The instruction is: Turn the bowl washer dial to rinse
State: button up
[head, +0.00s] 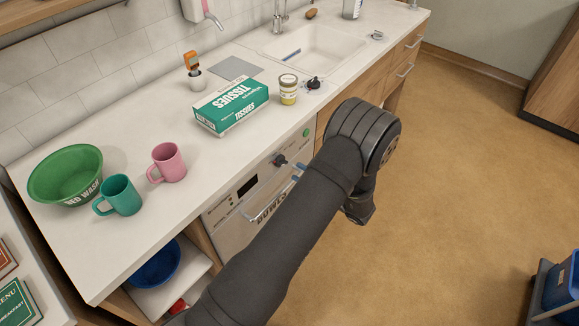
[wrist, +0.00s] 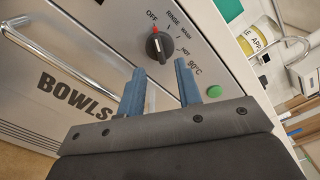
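The bowl washer (head: 237,205) is a pale front panel under the counter, and its BOWLS lettering shows in the wrist view (wrist: 75,98). Its black dial (wrist: 159,46) has a red pointer mark directed at OFF. The dial also shows in the head view (head: 280,160). My gripper (wrist: 162,80) is open and empty, with its two blue fingers apart and short of the dial.
A metal bar handle (wrist: 60,50) lies left of the dial and a green button (wrist: 214,91) to its right. On the counter above are a tissue box (head: 232,104), a jar (head: 288,90), mugs (head: 168,163) and a green bowl (head: 66,174). Open floor lies to the right.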

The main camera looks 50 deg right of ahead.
aim_at(285, 164)
jog(key=shift+w, duration=2.55)
grip_shut()
